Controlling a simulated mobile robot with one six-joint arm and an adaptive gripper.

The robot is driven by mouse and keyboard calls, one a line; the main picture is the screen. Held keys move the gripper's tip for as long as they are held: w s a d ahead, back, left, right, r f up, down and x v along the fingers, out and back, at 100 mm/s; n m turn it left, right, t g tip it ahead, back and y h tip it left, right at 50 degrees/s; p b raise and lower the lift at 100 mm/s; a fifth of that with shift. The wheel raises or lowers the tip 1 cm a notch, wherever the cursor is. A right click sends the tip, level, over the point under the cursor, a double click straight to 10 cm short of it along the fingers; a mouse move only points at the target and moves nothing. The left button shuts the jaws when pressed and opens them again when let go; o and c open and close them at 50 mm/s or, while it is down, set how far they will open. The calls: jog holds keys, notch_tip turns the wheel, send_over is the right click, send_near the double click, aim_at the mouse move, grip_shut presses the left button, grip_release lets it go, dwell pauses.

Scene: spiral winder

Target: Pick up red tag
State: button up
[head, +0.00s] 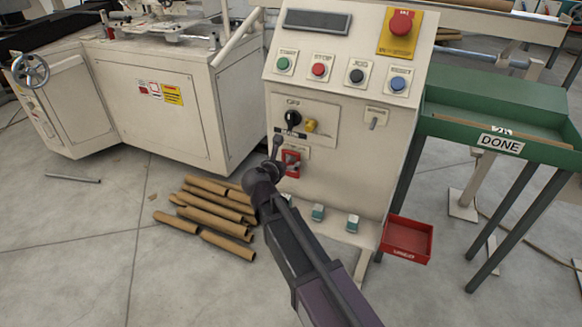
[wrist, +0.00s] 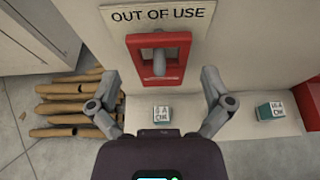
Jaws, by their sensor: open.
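The red tag (wrist: 160,38) is a red rectangular frame with an opening, hanging on a grey peg below the "OUT OF USE" sign (wrist: 158,13) in the wrist view. In the head view the red tag (head: 291,154) is on the lower front of the cream control cabinet, partly hidden by my gripper. My gripper (wrist: 161,78) is open and empty, with one finger on each side of the tag's lower part. I cannot tell whether either finger touches it. The gripper also shows in the head view (head: 284,152).
The control cabinet (head: 345,125) carries buttons and switches. Small teal-and-white blocks (head: 318,212) sit on its lower ledge. Brown tubes (head: 215,212) lie on the floor at left. A red bin (head: 407,238) and green "DONE" table (head: 480,124) are at right.

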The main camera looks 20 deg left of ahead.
aim_at(290, 159)
jog(key=b+x, duration=0.1)
jog(key=x, duration=0.2)
jog(key=shift+w+f, duration=0.1)
jog(key=shift+f, duration=0.2)
jog(key=shift+w+f+b, duration=0.15)
jog(key=shift+w+b, duration=0.15)
jog(key=shift+w, duration=0.3)
jog(key=c, duration=0.9)
